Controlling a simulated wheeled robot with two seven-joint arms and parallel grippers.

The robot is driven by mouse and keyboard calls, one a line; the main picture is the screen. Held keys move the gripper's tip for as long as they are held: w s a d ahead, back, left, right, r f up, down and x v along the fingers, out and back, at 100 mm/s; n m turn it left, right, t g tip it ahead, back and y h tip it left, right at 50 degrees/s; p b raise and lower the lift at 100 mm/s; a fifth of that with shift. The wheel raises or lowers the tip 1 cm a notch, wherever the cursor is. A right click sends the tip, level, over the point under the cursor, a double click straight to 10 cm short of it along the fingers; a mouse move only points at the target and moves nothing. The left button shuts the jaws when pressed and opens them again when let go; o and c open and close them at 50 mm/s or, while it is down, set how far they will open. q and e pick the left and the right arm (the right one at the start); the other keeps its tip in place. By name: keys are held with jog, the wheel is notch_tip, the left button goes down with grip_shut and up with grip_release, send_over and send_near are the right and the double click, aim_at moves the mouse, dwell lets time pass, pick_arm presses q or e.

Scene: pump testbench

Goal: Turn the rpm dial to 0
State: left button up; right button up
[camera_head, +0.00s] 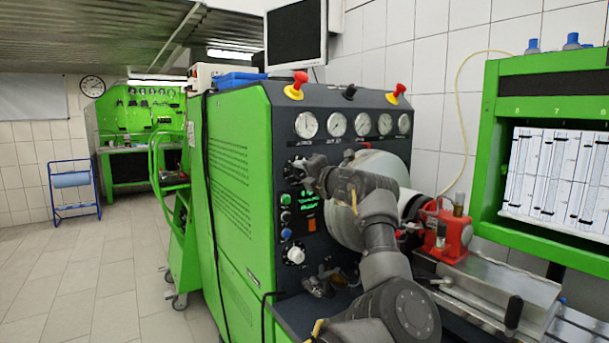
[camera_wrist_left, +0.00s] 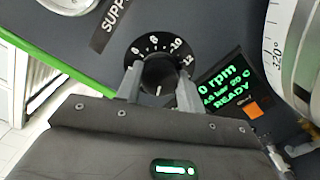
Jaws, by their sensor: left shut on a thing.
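The rpm dial is a black round knob (camera_wrist_left: 159,72) on a black scale ring with white numbers, on the dark control panel. In the head view my left gripper (camera_head: 307,174) is at the upper left of the panel front and largely covers the dial. In the left wrist view my left gripper (camera_wrist_left: 160,82) has one finger on each side of the knob and is shut on it. A white mark shows on the knob's lower part in that view. The lower scale numbers are hidden by the fingers. My right gripper is not identifiable.
A small display (camera_wrist_left: 225,90) beside the dial shows green text with "0 rpm" and "READY". Gauges (camera_head: 337,124) line the panel top. Coloured buttons and a white knob (camera_head: 296,255) sit below.

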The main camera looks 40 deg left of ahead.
pick_arm(q)
jog(key=shift+f, duration=0.1)
jog(key=o, duration=1)
pick_arm(e)
jog(key=shift+s, duration=0.2)
pick_arm(q)
jog(key=shift+d, duration=0.1)
pick_arm(e)
jog(key=shift+f, duration=0.1)
pick_arm(q)
jog(key=b+v, duration=0.3)
jog(key=v, duration=0.7)
jog(key=shift+s+d, duration=0.15)
jog(key=shift+d, duration=0.15)
pick_arm(e)
jog(key=w, duration=0.3)
jog(key=w+a, duration=0.1)
jog(key=w, duration=0.1)
jog(key=shift+w+a+f, duration=0.1)
jog(key=shift+w+f, duration=0.15)
jog(key=shift+w, duration=0.1)
